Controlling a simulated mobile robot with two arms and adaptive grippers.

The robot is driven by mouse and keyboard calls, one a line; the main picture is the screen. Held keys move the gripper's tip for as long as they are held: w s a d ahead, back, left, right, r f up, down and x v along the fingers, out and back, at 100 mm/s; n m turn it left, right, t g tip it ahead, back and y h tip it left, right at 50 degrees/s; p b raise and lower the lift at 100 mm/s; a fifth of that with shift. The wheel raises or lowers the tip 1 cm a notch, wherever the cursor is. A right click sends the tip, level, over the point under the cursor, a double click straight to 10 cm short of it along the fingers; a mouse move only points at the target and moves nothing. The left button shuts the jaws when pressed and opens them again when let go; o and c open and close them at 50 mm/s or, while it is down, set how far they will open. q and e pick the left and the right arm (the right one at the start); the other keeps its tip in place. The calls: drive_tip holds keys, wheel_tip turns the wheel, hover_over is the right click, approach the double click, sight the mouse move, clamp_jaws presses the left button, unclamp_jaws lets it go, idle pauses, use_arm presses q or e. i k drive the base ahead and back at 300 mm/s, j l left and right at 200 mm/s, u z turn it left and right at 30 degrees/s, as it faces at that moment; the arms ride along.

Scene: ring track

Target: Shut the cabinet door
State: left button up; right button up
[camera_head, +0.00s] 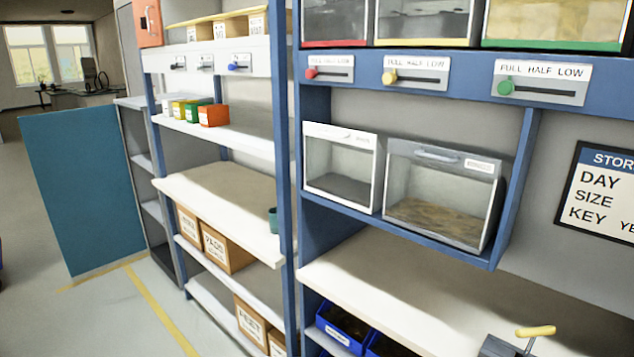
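A tall grey cabinet (157,238) stands at the left, beyond the blue-framed shelving. Its front is open, and some of its inner shelves show. A flat teal door panel (80,185) stands upright to the left of the opening, swung wide open. Its right edge is near the cabinet's left side, but I cannot make out hinges or a handle. The shelving hides the right part of the cabinet. Neither of my grippers is in view.
Blue-framed shelving (289,240) with boxes and small coloured cartons (212,115) fills the middle. Clear bins (440,190) and a bench (420,285) are at right. A yellow line (160,310) marks the floor, which looks clear before the door.

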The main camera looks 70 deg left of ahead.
sight(77, 157)
drive_tip(key=u, duration=0.4)
drive_tip(key=j+u, duration=0.15)
drive_tip(key=u, duration=0.65)
drive_tip(key=j+u, duration=0.1)
drive_tip(key=u, duration=0.35)
drive_tip(key=i+j+u, duration=0.15)
drive_tip(key=j+u, duration=0.3)
drive_tip(key=i+j+u, duration=0.15)
drive_tip(key=j+u, duration=0.2)
drive_tip(key=u, duration=0.15)
drive_tip(key=i+j+u, duration=0.25)
drive_tip(key=u, duration=0.2)
drive_tip(key=i+j+u, duration=0.25)
drive_tip(key=u, duration=0.2)
drive_tip(key=i+j+u, duration=0.15)
drive_tip(key=i+u, duration=0.2)
drive_tip(key=i, duration=0.7)
drive_tip(key=i+j+z, duration=0.15)
drive_tip(key=i+z, duration=0.3)
drive_tip(key=i+j+z, duration=0.4)
drive_tip(key=i, duration=0.2)
drive_tip(key=i+j+z, duration=0.45)
drive_tip(key=i+j, duration=0.2)
drive_tip(key=j, duration=0.2)
